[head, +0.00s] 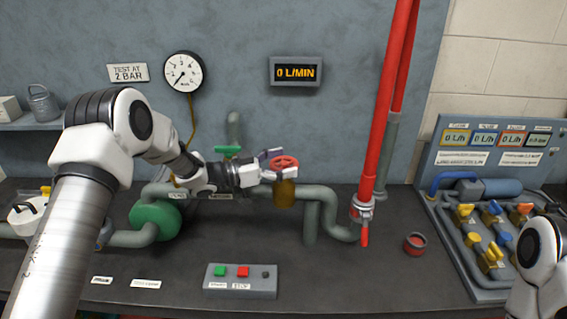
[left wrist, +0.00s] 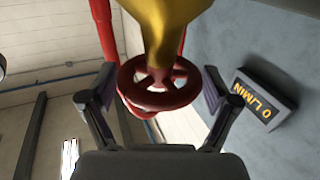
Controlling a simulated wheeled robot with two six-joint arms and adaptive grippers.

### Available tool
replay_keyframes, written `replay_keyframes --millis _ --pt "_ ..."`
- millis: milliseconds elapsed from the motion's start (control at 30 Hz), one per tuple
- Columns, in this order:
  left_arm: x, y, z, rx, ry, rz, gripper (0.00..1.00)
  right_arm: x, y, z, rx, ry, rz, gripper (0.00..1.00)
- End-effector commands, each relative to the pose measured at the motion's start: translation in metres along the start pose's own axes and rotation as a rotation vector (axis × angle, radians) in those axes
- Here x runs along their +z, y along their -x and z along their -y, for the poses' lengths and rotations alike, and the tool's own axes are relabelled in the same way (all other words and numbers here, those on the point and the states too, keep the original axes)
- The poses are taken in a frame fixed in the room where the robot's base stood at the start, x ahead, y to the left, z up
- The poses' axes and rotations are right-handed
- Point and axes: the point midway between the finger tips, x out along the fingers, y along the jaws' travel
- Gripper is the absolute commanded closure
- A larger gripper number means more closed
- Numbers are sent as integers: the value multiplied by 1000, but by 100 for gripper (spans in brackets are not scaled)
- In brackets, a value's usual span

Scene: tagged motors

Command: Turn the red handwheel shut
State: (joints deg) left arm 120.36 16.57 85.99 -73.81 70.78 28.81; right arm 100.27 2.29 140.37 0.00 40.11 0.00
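The red handwheel (head: 285,162) sits on a brass valve body (head: 284,192) on the grey-green pipe at the middle of the bench. My left gripper (head: 272,164) reaches it from the left. In the left wrist view the handwheel (left wrist: 160,98) is between the two spread fingers of my left gripper (left wrist: 160,82), with the yellow brass body (left wrist: 165,25) behind it. The fingers stand on either side of the rim and look apart from it; touch is hard to tell. My right gripper is out of view; only part of my right arm shows at the lower right.
The wall display (head: 296,72) reads 0 L/MIN, and a round gauge (head: 184,73) hangs left of it. A red pipe (head: 387,90) rises right of the valve. A button box (head: 240,281) stands in front. A green-handled valve (head: 228,150) and green pump (head: 155,219) are nearby.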

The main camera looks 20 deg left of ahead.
Motion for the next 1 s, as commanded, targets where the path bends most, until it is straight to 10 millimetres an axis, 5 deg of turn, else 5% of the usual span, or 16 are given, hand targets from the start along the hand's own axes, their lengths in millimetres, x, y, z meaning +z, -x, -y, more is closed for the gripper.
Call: replay_keyframes --millis 433,800,1000 --pt "0 8 1 -2 0 0 0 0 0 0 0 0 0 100" --pt "0 94 1 -3 2 -3 0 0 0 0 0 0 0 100" --pt "0 118 0 -1 0 0 0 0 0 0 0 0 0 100"
